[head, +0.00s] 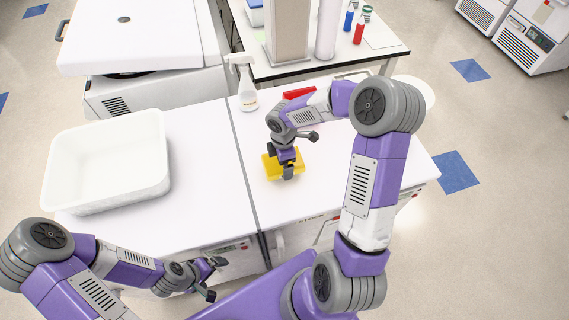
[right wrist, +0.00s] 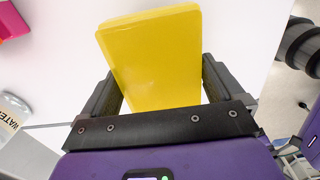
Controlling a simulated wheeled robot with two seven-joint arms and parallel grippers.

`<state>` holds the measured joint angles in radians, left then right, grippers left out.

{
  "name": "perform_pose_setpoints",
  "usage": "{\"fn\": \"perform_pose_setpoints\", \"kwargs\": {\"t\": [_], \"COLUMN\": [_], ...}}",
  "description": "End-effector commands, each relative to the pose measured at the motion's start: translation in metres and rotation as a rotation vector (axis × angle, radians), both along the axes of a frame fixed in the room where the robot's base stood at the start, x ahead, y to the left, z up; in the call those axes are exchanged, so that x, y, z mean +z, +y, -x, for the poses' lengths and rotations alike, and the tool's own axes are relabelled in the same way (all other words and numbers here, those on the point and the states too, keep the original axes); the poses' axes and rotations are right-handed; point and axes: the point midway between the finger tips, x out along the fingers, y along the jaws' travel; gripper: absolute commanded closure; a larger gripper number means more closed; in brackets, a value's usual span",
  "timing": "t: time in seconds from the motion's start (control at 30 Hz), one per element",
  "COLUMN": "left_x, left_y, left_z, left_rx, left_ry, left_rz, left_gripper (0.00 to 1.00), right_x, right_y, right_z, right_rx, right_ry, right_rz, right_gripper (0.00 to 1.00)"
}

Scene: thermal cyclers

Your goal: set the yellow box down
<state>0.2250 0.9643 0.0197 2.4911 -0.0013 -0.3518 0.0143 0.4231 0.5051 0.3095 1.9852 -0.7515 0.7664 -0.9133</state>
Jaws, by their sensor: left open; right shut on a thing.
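The yellow box (head: 270,165) is at the white bench top (head: 315,192), right of the seam between the two benches. My right gripper (head: 286,168) is over it and shut on it. In the right wrist view the yellow box (right wrist: 155,62) sits between the two dark fingers of my right gripper (right wrist: 162,92). I cannot tell whether its underside touches the bench. My left gripper (head: 212,278) is open and empty, low in front of the left bench.
A white tub (head: 105,165) stands on the left bench. A spray bottle (head: 246,85) and a red object (head: 298,93) are behind the yellow box. A large white machine (head: 135,40) is at the back left. The bench around the box is clear in front.

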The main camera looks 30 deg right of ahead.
Motion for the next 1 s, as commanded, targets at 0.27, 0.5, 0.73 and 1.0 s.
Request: {"fn": "perform_pose_setpoints", "kwargs": {"t": [0.27, 0.5, 0.73, 1.0], "left_x": [-0.007, -0.008, -0.009, -0.004], "left_y": [0.000, 0.000, 0.000, 0.000], "left_z": [0.000, 0.000, 0.000, 0.000], "left_rx": [0.000, 0.000, 0.000, 0.000], "left_ry": [0.000, -0.001, -0.001, -0.001], "left_rz": [0.000, 0.000, 0.000, 0.000], "left_gripper": [0.00, 0.00, 0.00, 0.00], "right_x": [-0.030, -0.031, -0.032, -0.021], "right_y": [0.000, 0.000, 0.000, -0.001], "right_z": [0.000, 0.000, 0.000, 0.000], "right_rx": [-0.001, -0.001, -0.001, -0.002], "right_ry": [0.001, 0.000, 0.001, -0.002], "right_rz": [-0.001, 0.000, 0.000, 0.000], "right_gripper": [0.44, 0.44, 0.00, 0.00]}}
